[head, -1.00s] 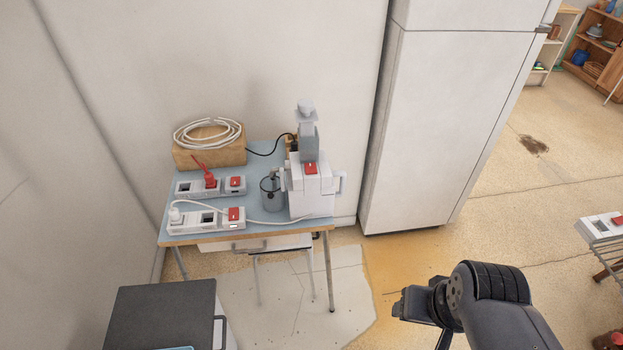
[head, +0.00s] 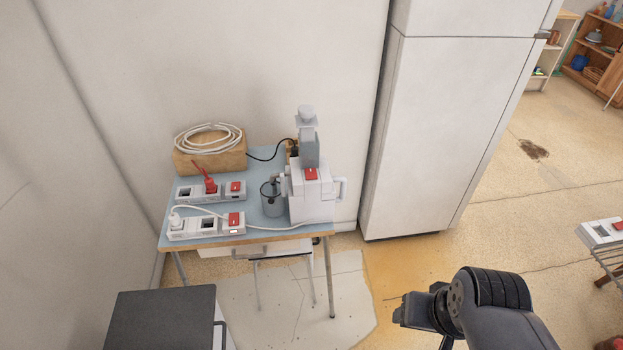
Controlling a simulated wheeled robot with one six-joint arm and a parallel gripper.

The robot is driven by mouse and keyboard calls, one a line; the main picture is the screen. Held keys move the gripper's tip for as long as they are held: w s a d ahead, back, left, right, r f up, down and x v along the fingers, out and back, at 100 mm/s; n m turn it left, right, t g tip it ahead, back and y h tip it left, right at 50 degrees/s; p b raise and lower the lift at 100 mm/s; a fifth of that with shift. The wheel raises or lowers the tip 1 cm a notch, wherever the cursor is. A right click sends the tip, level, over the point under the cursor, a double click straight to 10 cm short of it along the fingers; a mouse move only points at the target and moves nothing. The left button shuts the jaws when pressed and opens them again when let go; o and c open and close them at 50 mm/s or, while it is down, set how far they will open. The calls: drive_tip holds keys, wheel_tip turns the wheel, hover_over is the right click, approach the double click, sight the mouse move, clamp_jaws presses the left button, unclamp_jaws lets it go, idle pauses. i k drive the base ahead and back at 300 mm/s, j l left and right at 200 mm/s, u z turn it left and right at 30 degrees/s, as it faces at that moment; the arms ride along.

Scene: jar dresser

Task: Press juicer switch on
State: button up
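A white and grey juicer (head: 312,200) stands upright at the right end of a small blue-topped table (head: 262,236). Its red switch (head: 311,174) is on the upper face of the body, below the grey feed tube. A grey cup (head: 271,200) stands at the juicer's left, beneath its spout. My gripper (head: 405,311) is at the lower right, over the floor, in front of and to the right of the table, well apart from the juicer. It is dark and seen from the side, and whether its fingers are open or shut does not show.
Two white power strips with red switches, the front one (head: 192,233) and the rear one (head: 193,193), lie left of the cup. A cable coil (head: 208,139) tops a wooden box. A fridge (head: 425,140) stands right of the table. A dark-topped cabinet (head: 165,318) is at front left.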

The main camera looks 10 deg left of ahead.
sight(310, 173)
drive_tip(key=i+j, duration=0.65)
drive_tip(key=i, duration=0.15)
drive_tip(key=k+j+u, duration=0.05)
